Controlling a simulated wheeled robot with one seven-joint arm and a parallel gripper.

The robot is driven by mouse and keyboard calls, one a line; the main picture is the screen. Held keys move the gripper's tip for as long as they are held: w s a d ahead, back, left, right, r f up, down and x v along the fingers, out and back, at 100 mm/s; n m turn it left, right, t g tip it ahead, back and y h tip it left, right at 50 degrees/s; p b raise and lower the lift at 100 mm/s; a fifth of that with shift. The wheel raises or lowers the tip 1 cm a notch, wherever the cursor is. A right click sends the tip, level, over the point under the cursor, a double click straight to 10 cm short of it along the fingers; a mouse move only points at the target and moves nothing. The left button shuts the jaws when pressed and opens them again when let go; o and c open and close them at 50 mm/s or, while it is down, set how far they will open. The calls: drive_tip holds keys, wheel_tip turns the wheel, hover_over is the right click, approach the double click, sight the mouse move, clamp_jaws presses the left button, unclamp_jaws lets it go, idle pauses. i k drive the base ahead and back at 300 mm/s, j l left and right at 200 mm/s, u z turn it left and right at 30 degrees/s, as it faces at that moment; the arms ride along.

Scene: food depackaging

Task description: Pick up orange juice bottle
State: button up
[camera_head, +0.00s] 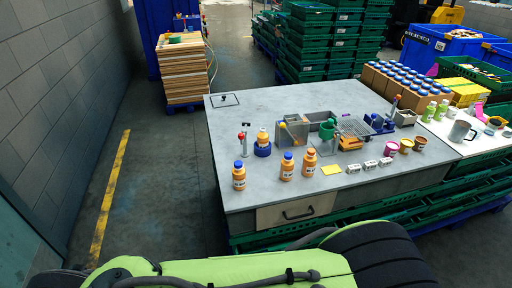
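Several orange bottles with blue caps and white labels stand upright on the grey worktable (350,98). One orange bottle (239,180) is at the left front edge. Two more orange bottles, the first (287,170) and the second (309,165), stand side by side near the front middle. Another orange bottle (262,141) stands on a round blue base (262,151) further back. Which one the task means cannot be told. My gripper is not in view; only green and black parts of my own body show along the bottom, apart from the bottles.
Metal fixtures (291,132), a yellow square (331,169), small white blocks (370,165) and cups (392,148) lie to the right. Several blue-capped brown containers (408,90) stand behind. The table's back left is mostly bare. The floor (165,165) at left is clear.

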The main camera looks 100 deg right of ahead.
sight(262, 137)
drive_tip(key=i+l+z, duration=0.2)
drive_tip(key=z, duration=0.25)
drive_tip(key=i+z, duration=1.1)
drive_tip(key=z, duration=0.2)
drive_tip(key=i+j+z, duration=0.25)
drive_tip(key=z, duration=0.15)
drive_tip(key=i+l+z, duration=0.15)
drive_tip(key=z, duration=0.3)
drive_tip(key=i+z, duration=0.7)
drive_tip(key=z, duration=0.15)
drive_tip(key=i+j+z, duration=0.15)
drive_tip(key=z, duration=0.3)
drive_tip(key=i+j+z, duration=0.3)
drive_tip(key=z, duration=0.15)
drive_tip(key=i+z, duration=0.5)
